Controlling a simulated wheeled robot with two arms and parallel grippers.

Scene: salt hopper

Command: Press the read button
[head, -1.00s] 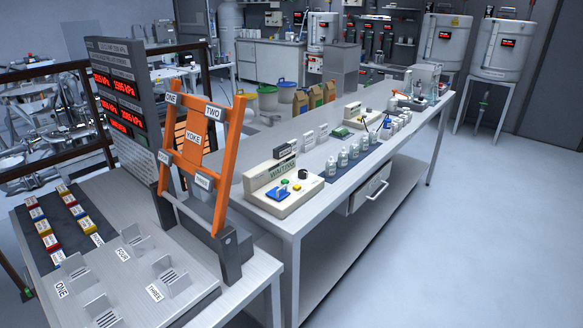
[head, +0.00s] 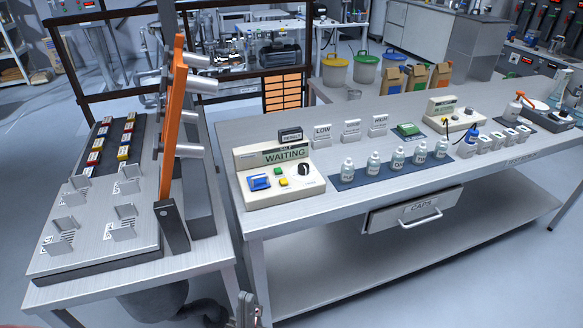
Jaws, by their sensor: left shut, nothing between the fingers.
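A second cream box (head: 452,114) with a display and knob stands further right. The lettering by the buttons is too small to read, so I cannot tell which is the read button. My left gripper (head: 248,308) is shut and empty at the bottom edge, below the bench's front edge. My right gripper is not in view.
Several bottles stand on a dark mat (head: 344,185) right of the near box. Signs such as LOW (head: 322,133) stand behind. A side table (head: 120,262) with an orange yoke (head: 173,115) is at left. A CAPS drawer (head: 412,211) is under the bench top (head: 230,130).

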